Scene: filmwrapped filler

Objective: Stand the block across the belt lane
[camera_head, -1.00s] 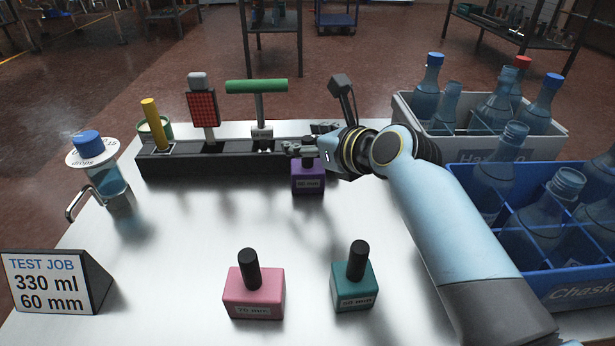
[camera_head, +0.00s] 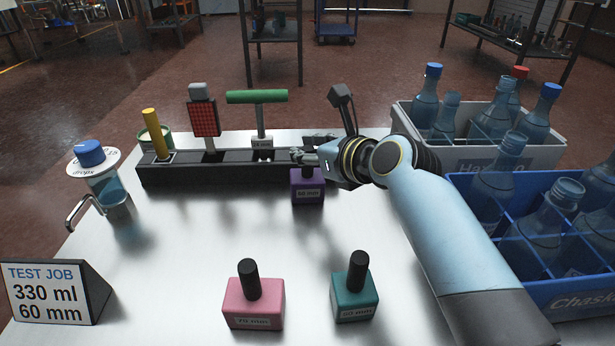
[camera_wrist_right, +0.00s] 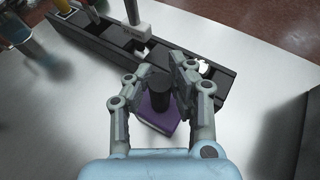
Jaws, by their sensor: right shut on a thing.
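The purple block (camera_head: 307,188) with a black knob and a small white label stands upright at the right end of the long black channel (camera_head: 215,174), on its near side. My right gripper (camera_head: 304,157) is shut on the block's black knob. In the right wrist view my right gripper (camera_wrist_right: 160,88) has one finger on each side of the knob, above the purple block (camera_wrist_right: 158,118). I cannot tell whether the block's underside touches the table. The channel, likely the belt lane, also shows in the right wrist view (camera_wrist_right: 120,42). My left gripper is not in view.
A pink block (camera_head: 252,303) and a teal block (camera_head: 354,298) stand in front. A yellow post (camera_head: 154,133), a red-grid piece (camera_head: 204,118) and a green T-handle (camera_head: 257,97) stand along the channel. Bottle crates (camera_head: 545,305) fill the right. The middle table is clear.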

